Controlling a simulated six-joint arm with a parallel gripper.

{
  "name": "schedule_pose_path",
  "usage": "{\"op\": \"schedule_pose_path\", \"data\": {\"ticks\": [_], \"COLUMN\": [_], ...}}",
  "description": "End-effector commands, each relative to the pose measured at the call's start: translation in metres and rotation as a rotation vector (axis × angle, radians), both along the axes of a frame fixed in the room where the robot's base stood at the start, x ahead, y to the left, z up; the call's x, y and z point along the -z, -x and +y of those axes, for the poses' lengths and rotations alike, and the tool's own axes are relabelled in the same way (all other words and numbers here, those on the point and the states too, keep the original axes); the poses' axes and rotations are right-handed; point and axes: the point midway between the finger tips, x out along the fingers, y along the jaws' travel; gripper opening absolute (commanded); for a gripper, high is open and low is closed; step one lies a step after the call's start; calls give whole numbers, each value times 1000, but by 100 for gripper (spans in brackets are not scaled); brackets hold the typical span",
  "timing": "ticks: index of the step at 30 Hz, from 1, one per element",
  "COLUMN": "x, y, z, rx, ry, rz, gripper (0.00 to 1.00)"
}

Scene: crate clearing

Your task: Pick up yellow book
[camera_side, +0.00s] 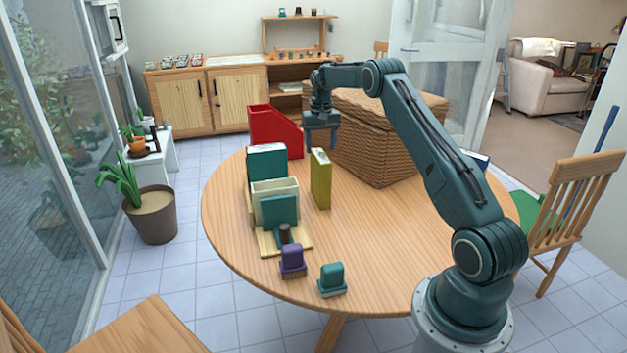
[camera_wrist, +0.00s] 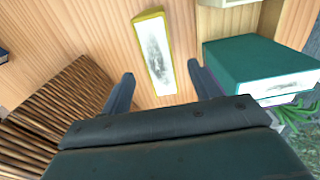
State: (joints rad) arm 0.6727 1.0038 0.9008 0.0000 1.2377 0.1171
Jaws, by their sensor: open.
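The yellow book (camera_side: 320,180) stands upright on the round wooden table, to the right of the book holder. In the wrist view I look down on its white page edge and yellow cover rim (camera_wrist: 154,54), and it lies just beyond and between my fingers. My gripper (camera_side: 321,142) points down above the book, open and empty. Its two fingers (camera_wrist: 161,78) show spread apart in the wrist view. I see no contact between the fingers and the book.
A teal book (camera_side: 266,164) stands left of the yellow book, behind a cream holder (camera_side: 275,190). A wicker crate (camera_side: 385,140) stands close on the right, and a red file box (camera_side: 274,133) behind. Purple (camera_side: 292,262) and teal (camera_side: 332,279) stamps stand in front. The table's front middle (camera_side: 375,240) is clear.

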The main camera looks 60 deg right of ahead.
Motion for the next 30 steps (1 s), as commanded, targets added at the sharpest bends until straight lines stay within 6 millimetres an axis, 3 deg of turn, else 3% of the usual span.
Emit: {"op": "schedule_pose_path", "data": {"ticks": [4, 17, 30], "x": [14, 26, 68], "y": [0, 1, 2], "z": [0, 1, 2], "rx": [0, 0, 0], "ry": [0, -1, 0], "rz": [0, 1, 0], "gripper": [62, 62, 62]}}
